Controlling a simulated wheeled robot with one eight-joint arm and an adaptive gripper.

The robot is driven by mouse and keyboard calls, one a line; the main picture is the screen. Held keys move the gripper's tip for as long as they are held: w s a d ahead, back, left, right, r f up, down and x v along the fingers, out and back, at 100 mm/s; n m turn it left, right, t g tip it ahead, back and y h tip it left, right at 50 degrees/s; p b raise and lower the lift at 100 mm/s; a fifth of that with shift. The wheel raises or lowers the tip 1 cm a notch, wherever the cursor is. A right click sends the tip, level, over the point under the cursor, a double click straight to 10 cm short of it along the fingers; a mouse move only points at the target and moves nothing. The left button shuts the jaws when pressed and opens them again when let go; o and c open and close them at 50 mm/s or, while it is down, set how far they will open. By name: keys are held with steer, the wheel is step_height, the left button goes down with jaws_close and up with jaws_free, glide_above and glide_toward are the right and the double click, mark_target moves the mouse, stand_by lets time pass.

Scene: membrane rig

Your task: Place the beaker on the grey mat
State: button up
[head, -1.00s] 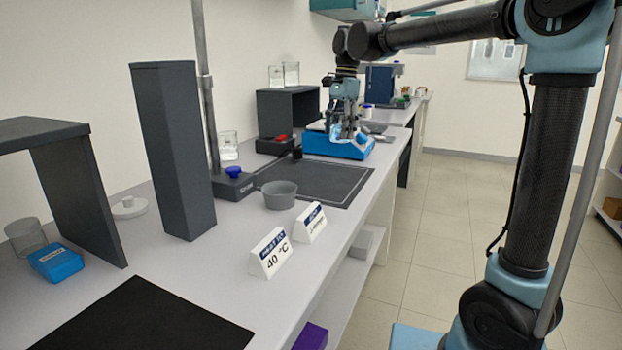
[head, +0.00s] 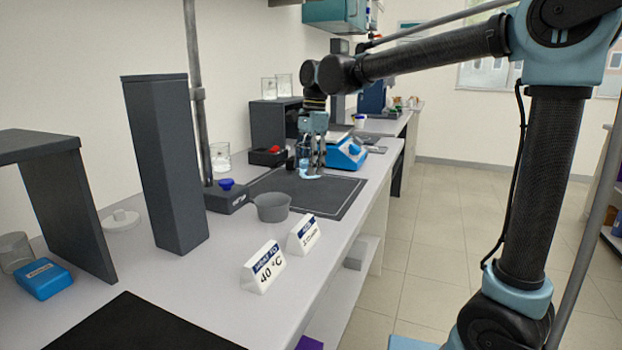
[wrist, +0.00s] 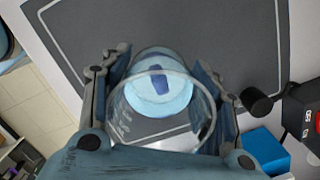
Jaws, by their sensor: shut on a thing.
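The grey mat (head: 335,198) is a dark sheet with a thin pale border line, lying on the bench. It also fills much of the wrist view (wrist: 225,35). My gripper (head: 311,172) is over the far part of the mat, pointing down. In the wrist view, my gripper (wrist: 163,92) is shut on a clear glass beaker (wrist: 128,115), one finger on each side. The beaker has pale blue contents and a dark blue mark in its middle. In the head view my fingers mostly hide it. I cannot tell whether its base touches the mat.
A grey bowl (head: 271,207) stands at the mat's near left edge. A stand base with a blue knob (head: 227,186) is left of the mat. The mat's near right part is clear.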

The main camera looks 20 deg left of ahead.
steer(key=shift+f, duration=2.05)
steer(key=o, duration=1.2)
steer(key=shift+f, duration=0.1)
steer(key=r, duration=0.8)
steer(key=w+d+r, duration=0.1)
steer(key=r, duration=0.3)
steer(key=shift+w+r, duration=0.1)
